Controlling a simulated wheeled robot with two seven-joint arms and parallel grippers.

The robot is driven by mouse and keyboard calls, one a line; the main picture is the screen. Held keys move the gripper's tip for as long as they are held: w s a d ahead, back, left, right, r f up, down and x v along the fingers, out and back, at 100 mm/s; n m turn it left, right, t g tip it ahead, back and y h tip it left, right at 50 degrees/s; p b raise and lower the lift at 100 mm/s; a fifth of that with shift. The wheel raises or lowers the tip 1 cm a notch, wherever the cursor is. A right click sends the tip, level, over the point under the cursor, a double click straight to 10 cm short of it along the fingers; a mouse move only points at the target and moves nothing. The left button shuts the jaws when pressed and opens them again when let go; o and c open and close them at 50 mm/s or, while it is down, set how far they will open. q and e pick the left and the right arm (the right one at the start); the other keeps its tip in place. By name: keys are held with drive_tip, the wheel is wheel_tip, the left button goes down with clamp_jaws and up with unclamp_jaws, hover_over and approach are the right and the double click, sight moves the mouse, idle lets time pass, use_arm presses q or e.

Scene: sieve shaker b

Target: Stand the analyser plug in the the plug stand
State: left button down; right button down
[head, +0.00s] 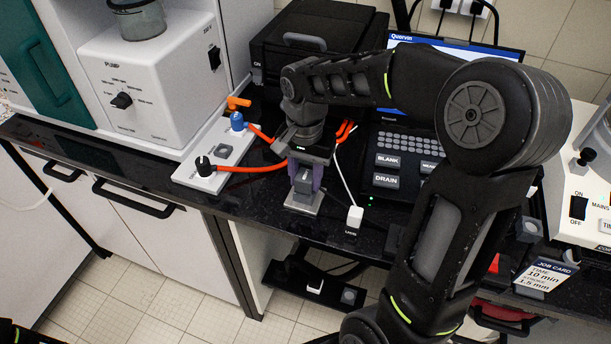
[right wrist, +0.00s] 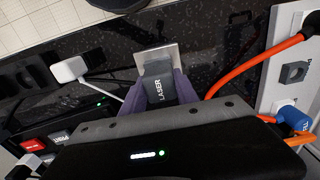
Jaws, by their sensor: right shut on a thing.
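My right gripper (head: 305,177) points down near the front edge of the black bench. Its purple fingers (right wrist: 160,90) are shut on a dark grey block marked LASER (right wrist: 160,87). A bare metal plate (head: 303,203) shows just below the block; it also shows beyond it in the right wrist view (right wrist: 170,52). I cannot tell whether block and plate are touching. A white plug (head: 355,216) with a white cable sits to the right by the bench edge, apart from the gripper. I cannot tell for sure which part is the plug stand. My left gripper is out of view.
A white panel (head: 215,178) with a black knob, a blue fitting and orange hoses lies left of the gripper. A keypad console (head: 400,165) stands to the right. A white pump unit (head: 150,85) is at the back left. A black shelf (head: 300,285) hangs below the bench.

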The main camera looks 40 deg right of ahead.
sight(305, 174)
drive_tip(key=shift+f, duration=0.4)
drive_tip(key=c, duration=0.9)
unclamp_jaws()
drive_tip(key=shift+o, duration=0.2)
drive_tip(key=shift+r, duration=0.15)
wheel_tip(305, 174, up, 8)
drive_tip(key=shift+f+b, duration=0.15)
drive_tip(key=shift+b, duration=0.45)
